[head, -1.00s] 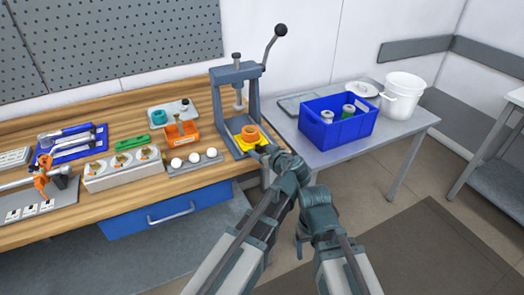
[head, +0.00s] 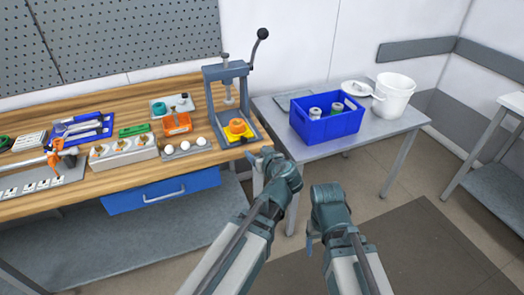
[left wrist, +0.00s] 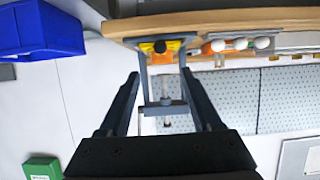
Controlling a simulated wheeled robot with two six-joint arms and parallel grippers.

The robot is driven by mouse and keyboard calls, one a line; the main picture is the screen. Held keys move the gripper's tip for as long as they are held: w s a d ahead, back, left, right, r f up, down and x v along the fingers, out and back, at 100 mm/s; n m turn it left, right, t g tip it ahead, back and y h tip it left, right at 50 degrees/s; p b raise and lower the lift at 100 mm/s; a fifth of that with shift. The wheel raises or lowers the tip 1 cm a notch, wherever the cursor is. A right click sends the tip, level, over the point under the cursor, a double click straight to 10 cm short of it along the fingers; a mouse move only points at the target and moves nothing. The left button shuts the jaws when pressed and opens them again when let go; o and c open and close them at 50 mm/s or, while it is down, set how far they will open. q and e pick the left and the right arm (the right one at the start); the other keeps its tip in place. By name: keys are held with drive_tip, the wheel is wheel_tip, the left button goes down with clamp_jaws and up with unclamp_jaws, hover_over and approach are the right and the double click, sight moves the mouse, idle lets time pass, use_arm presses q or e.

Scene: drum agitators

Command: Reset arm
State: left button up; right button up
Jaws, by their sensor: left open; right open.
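My left gripper (head: 254,160) is in front of the wooden bench near its right end, open and empty. In the left wrist view its two fingers (left wrist: 163,98) are apart, with the bench and press seen beyond them, upside down. My right gripper (head: 309,243) is low in front of the grey side table, its fingers mostly hidden behind its own wrist. Both arms (head: 232,250) reach forward from the bottom of the head view.
The grey side table (head: 392,125) carries a blue crate (head: 335,126) with cans and a white bucket (head: 394,98). Floor right of my arms is clear.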

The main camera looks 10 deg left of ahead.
use_arm(q)
drive_tip(key=shift+a, duration=0.1)
drive_tip(key=s+d+f+m+g+h+p, duration=0.1)
drive_tip(key=s+d+f+m+g+h, duration=0.2)
drive_tip(key=s, duration=0.7)
drive_tip(key=s+d+f+m+g+h+p, duration=0.1)
drive_tip(key=s+d+f+m+g+h, duration=0.2)
drive_tip(key=s+d+f+m+g, duration=0.5)
drive_tip(key=s+d, duration=0.1)
drive_tip(key=s, duration=0.1)
drive_tip(key=shift+s+h, duration=0.3)
drive_tip(key=shift+h, duration=0.1)
